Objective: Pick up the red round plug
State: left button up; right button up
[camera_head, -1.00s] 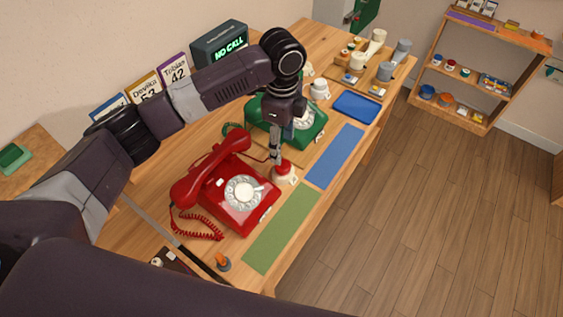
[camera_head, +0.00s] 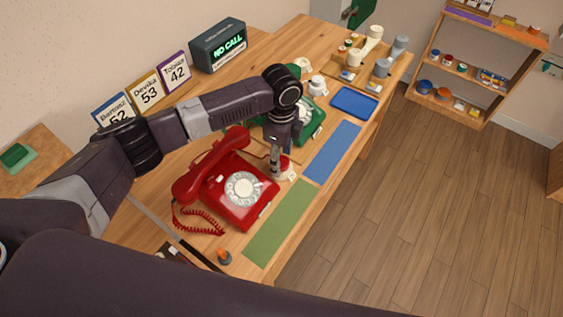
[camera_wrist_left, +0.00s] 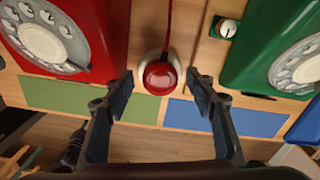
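The red round plug (camera_wrist_left: 160,77) sits on a pale round base on the table, with a red cord running from it, in the left wrist view. In the head view the red plug (camera_head: 285,163) is partly hidden by my left gripper (camera_head: 275,168), which points down at it. In the left wrist view my left gripper (camera_wrist_left: 158,80) is open, with one finger on each side of the plug and apart from it. I cannot tell how high the fingertips are above the table. My right gripper is not in view.
A red dial phone (camera_head: 228,192) stands left of the plug and a green dial phone (camera_head: 309,125) behind it. A green mat (camera_head: 280,222) and a blue mat (camera_head: 332,152) lie along the front edge. An orange-topped peg (camera_head: 224,257) stands near the near end.

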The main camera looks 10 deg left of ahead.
pick_arm(q)
jog(key=c, duration=0.9)
jog(key=shift+r, duration=0.1)
jog(key=shift+c, duration=0.2)
